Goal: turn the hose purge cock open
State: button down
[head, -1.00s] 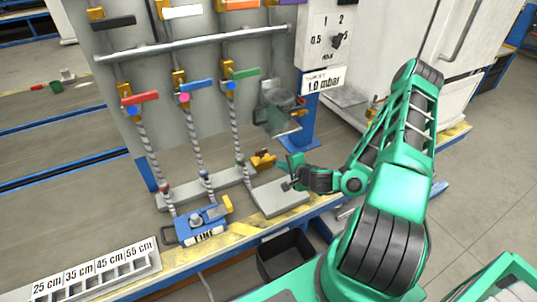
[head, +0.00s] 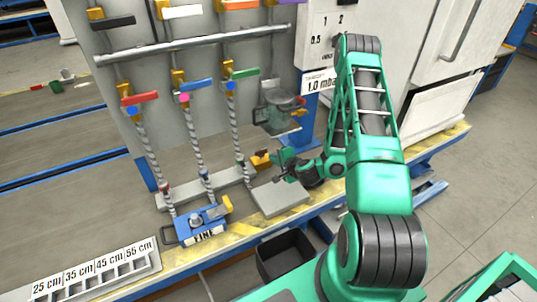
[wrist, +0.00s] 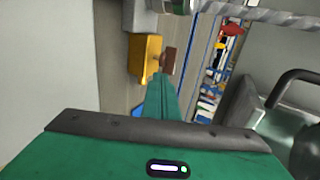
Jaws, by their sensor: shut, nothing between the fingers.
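No label in view names the hose purge cock, so I cannot tell for certain which fitting it is. A yellow block (head: 261,157) stands at the right end of the grey hose base, beside the right hose. In the wrist view a yellow block (wrist: 145,55) shows beyond my fingers, with a small brown lever-like piece (wrist: 168,61) on its right side. My gripper (head: 284,163) is just right of the yellow block in the head view, above the grey plate. Its green fingers (wrist: 163,90) are shut and empty; I cannot tell whether they touch the block.
Braided hoses (head: 237,135) hang from red, blue and green valve handles (head: 245,72). A clear jar assembly (head: 273,117) is behind my gripper. A blue FINE unit (head: 197,224) sits front left of the grey plate (head: 280,198). A black bin (head: 285,256) is below the bench edge.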

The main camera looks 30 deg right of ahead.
aim_at(266, 150)
jog(key=shift+w+f, duration=0.25)
jog(key=shift+w, duration=1.1)
jog(key=shift+w+f, duration=0.2)
jog(key=shift+w, duration=1.15)
jog(key=shift+w+d, duration=0.15)
jog(key=shift+d, duration=0.3)
jog(key=shift+w+d, duration=0.15)
jog(key=shift+d, duration=0.05)
jog(key=shift+w+d, duration=0.25)
jog(key=shift+d, duration=0.1)
jog(key=shift+w, duration=0.1)
jog(key=shift+a, duration=0.15)
